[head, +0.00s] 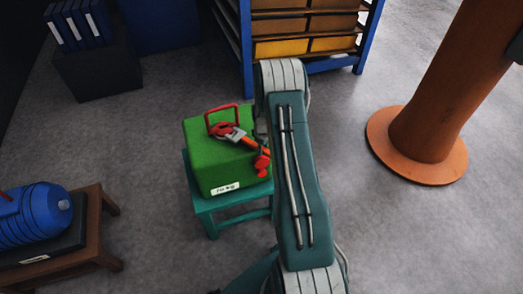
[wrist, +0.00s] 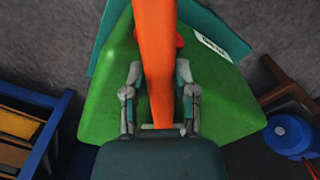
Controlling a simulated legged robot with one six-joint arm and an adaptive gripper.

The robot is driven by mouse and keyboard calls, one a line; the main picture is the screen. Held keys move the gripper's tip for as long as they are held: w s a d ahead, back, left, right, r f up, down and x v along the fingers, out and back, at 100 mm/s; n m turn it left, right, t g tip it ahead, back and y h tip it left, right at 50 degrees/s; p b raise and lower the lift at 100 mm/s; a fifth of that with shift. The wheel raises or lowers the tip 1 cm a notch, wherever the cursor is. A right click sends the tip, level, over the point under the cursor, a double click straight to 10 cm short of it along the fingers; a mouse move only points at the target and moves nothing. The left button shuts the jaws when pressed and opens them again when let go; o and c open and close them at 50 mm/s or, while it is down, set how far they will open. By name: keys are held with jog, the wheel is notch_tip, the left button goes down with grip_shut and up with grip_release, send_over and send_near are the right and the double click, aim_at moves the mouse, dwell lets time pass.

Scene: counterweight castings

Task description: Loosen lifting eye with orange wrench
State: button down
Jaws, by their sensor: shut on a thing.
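A green block-shaped casting (head: 210,171) sits on a teal stool; it fills much of the wrist view (wrist: 100,115). A red lifting eye (head: 222,107) stands up on its top. The orange wrench (head: 255,147) lies across the top, its grey and red head at the foot of the eye. I cannot tell whether the jaws grip the eye. My gripper (wrist: 160,95) is shut on the orange handle (wrist: 155,45) in the wrist view; my arm hides the gripper in the head view. A small red part (head: 262,164) shows at the casting's right edge.
The teal stool (head: 205,204) stands on open grey floor. A blue rack with bins (head: 280,48) is behind. An orange column (head: 435,120) stands right. A brown bench (head: 88,235) with a blue ribbed machine (head: 42,208) is at left. A dark box (head: 97,75) holds blue binders.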

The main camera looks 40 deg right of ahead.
jog(key=shift+w+d, duration=0.1)
jog(key=shift+d, duration=0.05)
jog(key=shift+w+d+n, duration=0.35)
jog(key=shift+d+n, duration=0.25)
jog(key=shift+d, duration=0.25)
jog(key=shift+d, duration=0.1)
jog(key=shift+w+d+n, duration=0.35)
jog(key=shift+d+n, duration=0.05)
jog(key=shift+d, duration=0.25)
jog(key=shift+w+d, duration=0.1)
jog(key=shift+d, duration=0.1)
jog(key=shift+w+d+n, duration=0.55)
jog(key=shift+d+n, duration=0.25)
jog(key=shift+d, duration=0.05)
jog(key=shift+w+d+n, duration=0.5)
jog(key=shift+w+d, duration=0.15)
jog(key=shift+d, duration=0.15)
